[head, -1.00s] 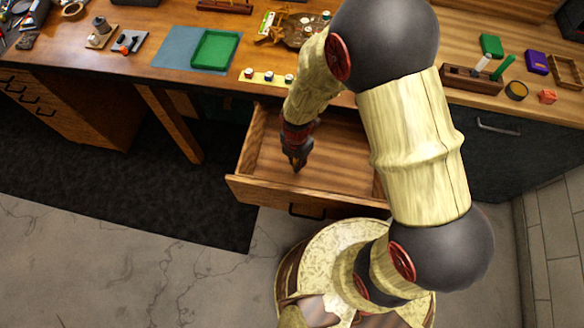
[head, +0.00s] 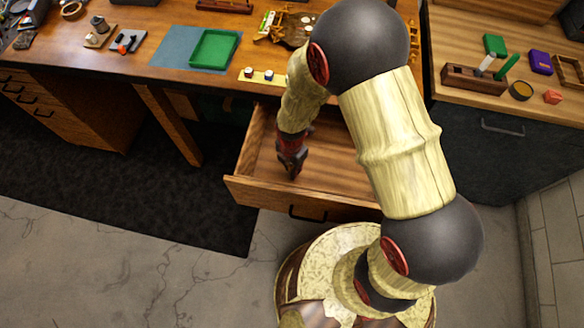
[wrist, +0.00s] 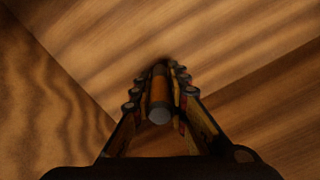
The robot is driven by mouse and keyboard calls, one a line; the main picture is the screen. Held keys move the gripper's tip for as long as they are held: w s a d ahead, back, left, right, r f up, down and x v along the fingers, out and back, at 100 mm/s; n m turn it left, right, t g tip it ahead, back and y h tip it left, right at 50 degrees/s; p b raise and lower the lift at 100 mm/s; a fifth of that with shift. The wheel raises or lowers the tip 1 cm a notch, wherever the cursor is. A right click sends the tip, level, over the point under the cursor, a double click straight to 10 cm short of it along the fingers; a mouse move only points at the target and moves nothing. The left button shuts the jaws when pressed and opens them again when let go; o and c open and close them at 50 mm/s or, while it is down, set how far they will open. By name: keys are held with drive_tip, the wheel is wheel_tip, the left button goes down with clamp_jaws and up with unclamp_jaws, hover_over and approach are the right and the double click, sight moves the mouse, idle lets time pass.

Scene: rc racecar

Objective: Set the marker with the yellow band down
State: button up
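My gripper (head: 291,168) points down inside the open wooden drawer (head: 333,183), near its left front part. In the wrist view, my gripper (wrist: 160,88) has its fingers close on both sides of the marker (wrist: 160,90), shut on it. The marker shows an orange-yellow band and a grey round end toward the camera. Its far end lies in dark shadow near the drawer's wood, and I cannot tell whether it touches. In the head view the marker is too small and dark to make out.
The drawer's front panel (head: 270,195) and side walls stand close around my gripper. The drawer floor to its right looks bare where my arm does not hide it. A green tray (head: 214,49) and a yellow strip with small jars (head: 262,77) are on the desk above.

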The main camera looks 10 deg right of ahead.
drive_tip(key=o, duration=0.4)
drive_tip(key=shift+c, duration=0.2)
drive_tip(key=shift+r, duration=0.15)
wheel_tip(320, 180, up, 12)
drive_tip(key=p, duration=0.4)
drive_tip(key=shift+w+r, duration=0.15)
drive_tip(key=shift+r, duration=0.2)
drive_tip(key=s+d+r+m+t, duration=0.1)
drive_tip(key=s+d+r+m, duration=0.15)
drive_tip(key=r+m, duration=0.5)
drive_tip(key=s+d+r+m+t, duration=0.1)
drive_tip(key=d+r+m+t, duration=0.2)
drive_tip(key=r, duration=0.7)
drive_tip(key=s+d+r+m, duration=0.2)
drive_tip(key=d+r+m, duration=0.1)
drive_tip(key=r+m, duration=0.45)
drive_tip(key=s+d+r+m+t, duration=0.1)
drive_tip(key=s+d+r+m, duration=0.2)
drive_tip(key=s+r+m, duration=0.4)
drive_tip(key=shift+s+d+r+m+t, duration=0.15)
drive_tip(key=shift+d+m+t, duration=0.15)
drive_tip(key=shift+m, duration=0.2)
